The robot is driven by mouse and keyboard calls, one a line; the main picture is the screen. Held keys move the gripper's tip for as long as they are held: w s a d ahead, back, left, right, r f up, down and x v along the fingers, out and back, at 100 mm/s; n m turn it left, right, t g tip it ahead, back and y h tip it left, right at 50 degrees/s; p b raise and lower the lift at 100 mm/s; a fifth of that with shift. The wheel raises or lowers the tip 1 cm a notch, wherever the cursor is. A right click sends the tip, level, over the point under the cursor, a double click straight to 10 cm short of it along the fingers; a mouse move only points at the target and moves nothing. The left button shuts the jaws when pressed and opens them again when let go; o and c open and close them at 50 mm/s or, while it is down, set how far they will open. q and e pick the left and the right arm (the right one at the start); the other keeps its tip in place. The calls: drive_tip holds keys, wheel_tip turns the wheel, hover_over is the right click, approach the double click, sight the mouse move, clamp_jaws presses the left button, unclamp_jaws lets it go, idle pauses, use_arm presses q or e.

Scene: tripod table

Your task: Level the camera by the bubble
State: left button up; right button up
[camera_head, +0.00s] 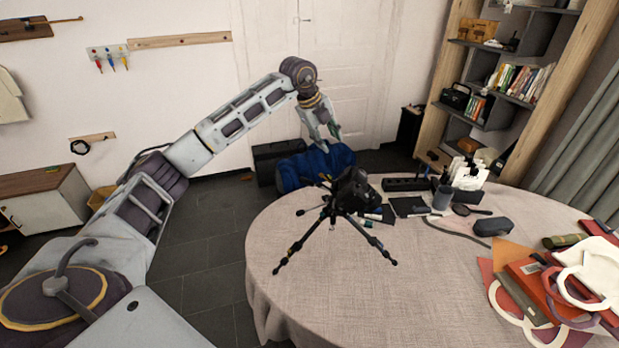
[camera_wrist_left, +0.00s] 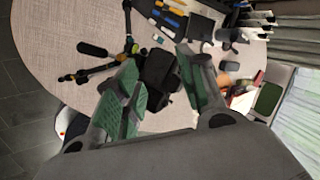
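A black camera (camera_head: 352,184) sits on a black tripod (camera_head: 333,224) with spread legs on the round table. The camera looks tilted; I cannot make out a bubble level in either view. My left gripper (camera_head: 328,141) is above and behind the camera in the head view, apart from it. In the left wrist view the gripper (camera_wrist_left: 158,58) has its green-padded fingers spread, and the camera (camera_wrist_left: 160,74) appears beyond and between them. A long black handle with a rounded end (camera_wrist_left: 92,49) juts from the tripod there. My right gripper is not in view.
The round table (camera_head: 300,312) holds a dark case (camera_head: 492,227), a grey cup (camera_head: 442,198), a magnifier (camera_head: 470,210) and small tools behind the tripod. Folders and bags (camera_head: 545,285) cover its right side. The front of the table is clear. A blue bag (camera_head: 316,165) stands behind.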

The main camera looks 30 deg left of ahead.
sight(305, 179)
use_arm(q)
drive_tip(key=s+a+f+n+g+y, duration=0.2)
drive_tip(key=s+a+n, duration=0.3)
drive_tip(key=n, duration=0.3)
drive_tip(key=shift+s+a+n+g+y, duration=0.15)
drive_tip(key=shift+s+n+g+y, duration=0.15)
drive_tip(key=shift+s+n+g, duration=0.15)
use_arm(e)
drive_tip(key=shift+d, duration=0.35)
use_arm(q)
drive_tip(key=shift+w+f, duration=0.1)
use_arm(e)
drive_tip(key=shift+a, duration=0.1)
use_arm(q)
drive_tip(key=f, duration=0.4)
drive_tip(key=w+f+p, duration=0.1)
drive_tip(key=f, duration=0.4)
drive_tip(key=w+f+p, duration=0.1)
drive_tip(key=f, duration=0.3)
drive_tip(key=shift+a+f, duration=0.2)
drive_tip(key=shift+a, duration=0.1)
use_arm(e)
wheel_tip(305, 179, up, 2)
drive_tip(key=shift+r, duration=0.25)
use_arm(q)
drive_tip(key=c, duration=0.8)
clamp_jaws()
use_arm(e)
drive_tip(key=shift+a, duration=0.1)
